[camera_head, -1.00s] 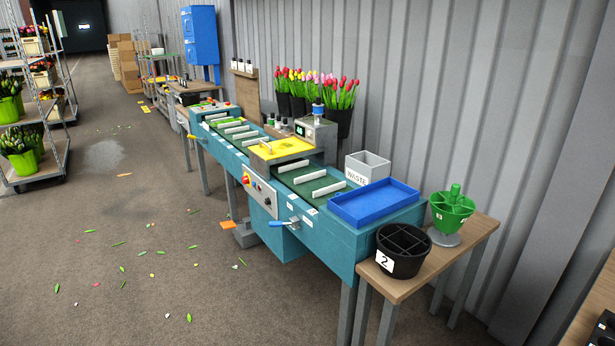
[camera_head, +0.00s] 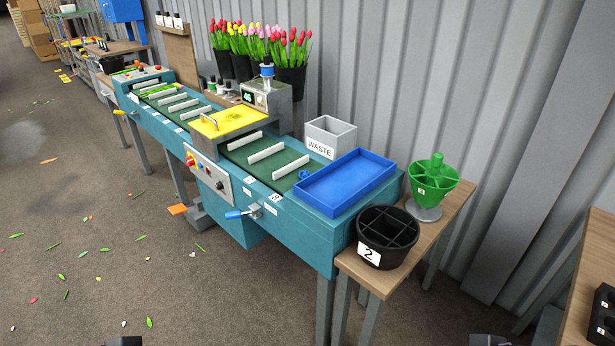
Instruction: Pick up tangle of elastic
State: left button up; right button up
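A small blue tangle (camera_head: 304,174), which looks like the elastic, lies at the near end of the green belt (camera_head: 270,165), close against the left side of the blue tray (camera_head: 347,182). It is too small to make out its strands. Dark tips at the bottom edge appear to be my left gripper (camera_head: 124,341) and my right gripper (camera_head: 489,340). Both are far from the tangle, and their fingers are cut off by the frame.
The teal conveyor machine (camera_head: 305,215) has a yellow-topped unit (camera_head: 222,122) and a blue-handled lever (camera_head: 240,213). A grey WASTE bin (camera_head: 330,137) stands behind the tray. A black divided bucket (camera_head: 386,237) and green holder (camera_head: 432,187) stand on a wooden table. The floor in front is open.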

aim_at(306, 173)
jog(key=i+j+z, duration=0.1)
jog(key=i+j, duration=0.2)
jog(key=i+j+z, duration=0.15)
jog(key=i+j, duration=0.2)
jog(key=i+j+z, duration=0.1)
jog(key=i+j, duration=0.2)
jog(key=i+j+z, duration=0.1)
jog(key=i+j, duration=0.2)
jog(key=j, duration=0.15)
jog(key=i+j+z, duration=0.1)
jog(key=i+j, duration=0.15)
jog(key=j, duration=0.2)
jog(key=i+j+z, duration=0.15)
jog(key=j, duration=0.25)
jog(key=i+j+z, duration=0.1)
jog(key=i+j, duration=0.25)
jog(key=j, duration=0.15)
jog(key=i+j+z, duration=0.1)
jog(key=j, duration=0.35)
jog(key=i, duration=0.1)
